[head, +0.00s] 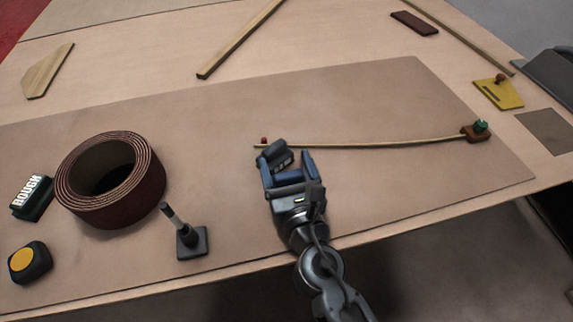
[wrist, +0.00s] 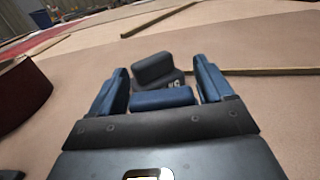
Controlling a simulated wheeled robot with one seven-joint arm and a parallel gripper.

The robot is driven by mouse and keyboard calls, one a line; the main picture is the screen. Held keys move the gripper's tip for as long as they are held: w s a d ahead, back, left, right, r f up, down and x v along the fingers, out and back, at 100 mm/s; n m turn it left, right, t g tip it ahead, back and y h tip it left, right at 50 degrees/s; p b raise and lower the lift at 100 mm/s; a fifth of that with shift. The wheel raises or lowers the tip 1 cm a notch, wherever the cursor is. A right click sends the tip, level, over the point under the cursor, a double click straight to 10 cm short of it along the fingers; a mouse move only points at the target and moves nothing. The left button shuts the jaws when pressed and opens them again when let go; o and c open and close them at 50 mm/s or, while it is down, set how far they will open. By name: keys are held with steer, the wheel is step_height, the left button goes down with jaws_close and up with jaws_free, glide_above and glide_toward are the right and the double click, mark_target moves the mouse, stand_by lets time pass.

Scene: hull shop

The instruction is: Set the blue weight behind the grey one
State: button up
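The grey weight (head: 276,153) is a dark block with a lighter label. It stands on the brown mat just beyond my fingertips, and in the wrist view (wrist: 153,68) it shows ahead between the fingers. The blue weight (head: 287,177) shows as a blue rounded bar between my blue fingers, on the near side of the grey one; it also shows in the wrist view (wrist: 162,98).
A thin wooden strip (head: 370,143) runs right from just beyond the grey weight to a brown block (head: 474,135). A dark red roll (head: 128,206) and an upright handle on a square base (head: 190,240) stand to the left. The mat right of my gripper is clear.

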steer(key=shift+o, duration=1.1)
steer(key=shift+r, duration=0.15)
steer(key=b+v, duration=0.1)
steer(key=v, duration=0.9)
steer(key=shift+s+d, duration=0.1)
steer(key=shift+s, duration=0.3)
steer(key=shift+s+d+b, duration=0.15)
steer(key=shift+s+b, duration=0.2)
steer(key=shift+s, duration=0.2)
